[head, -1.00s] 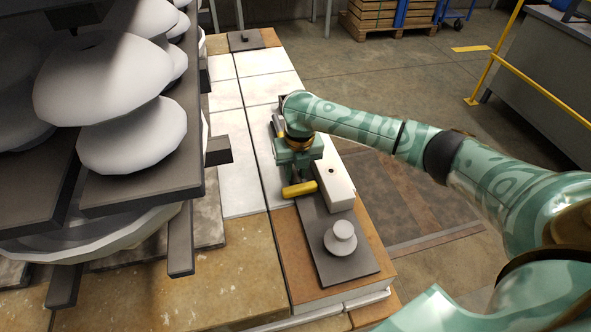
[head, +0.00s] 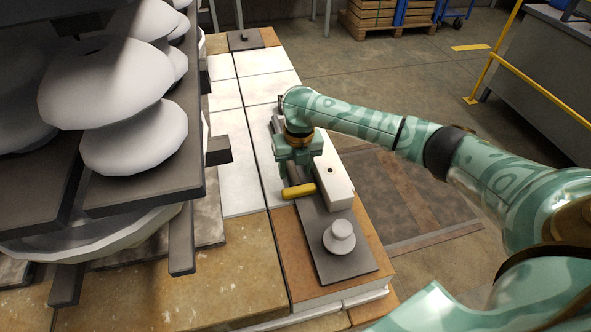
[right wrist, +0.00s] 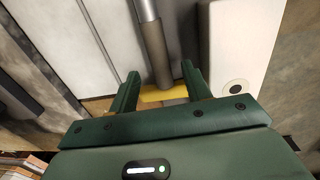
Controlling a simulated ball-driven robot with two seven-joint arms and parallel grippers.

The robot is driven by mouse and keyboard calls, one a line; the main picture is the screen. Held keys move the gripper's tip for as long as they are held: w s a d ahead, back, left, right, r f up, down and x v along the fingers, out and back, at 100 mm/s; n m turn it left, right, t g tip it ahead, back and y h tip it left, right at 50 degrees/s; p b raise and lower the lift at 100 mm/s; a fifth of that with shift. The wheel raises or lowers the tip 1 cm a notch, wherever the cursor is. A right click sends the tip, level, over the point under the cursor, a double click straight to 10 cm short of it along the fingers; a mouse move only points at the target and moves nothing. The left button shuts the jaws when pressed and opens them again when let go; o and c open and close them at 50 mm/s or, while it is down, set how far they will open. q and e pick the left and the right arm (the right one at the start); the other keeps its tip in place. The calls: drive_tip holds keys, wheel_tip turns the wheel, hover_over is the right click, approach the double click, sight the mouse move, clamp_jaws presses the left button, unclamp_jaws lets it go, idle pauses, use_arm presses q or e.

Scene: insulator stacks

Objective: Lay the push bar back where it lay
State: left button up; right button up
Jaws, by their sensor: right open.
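The push bar has a yellow cross handle (head: 299,191), seen in the head view just below my right gripper (head: 298,172). In the right wrist view its grey shaft (right wrist: 151,45) runs away between the two green fingers of my right gripper (right wrist: 160,70). The fingers are apart, one on each side of the shaft. In the head view my gripper covers much of the bar. I cannot tell whether a finger touches it. My left gripper is not in view.
A white block (head: 334,182) stands close on the right of my right gripper. A dark plate (head: 318,232) with a pale round knob (head: 339,237) lies nearer. Large white insulator discs (head: 134,140) on dark shelves stand at the left. Pale slabs (head: 236,180) lie between.

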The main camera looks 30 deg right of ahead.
use_arm(q)
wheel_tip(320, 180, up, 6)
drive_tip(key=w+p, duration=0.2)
drive_tip(key=p, duration=0.3)
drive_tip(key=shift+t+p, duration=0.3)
use_arm(e)
wheel_tip(320, 180, up, 14)
drive_tip(key=shift+s+d+r, duration=0.2)
drive_tip(key=shift+s+d, duration=0.1)
drive_tip(key=shift+d, duration=0.1)
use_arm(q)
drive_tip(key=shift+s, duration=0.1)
use_arm(e)
drive_tip(key=shift+f, duration=0.1)
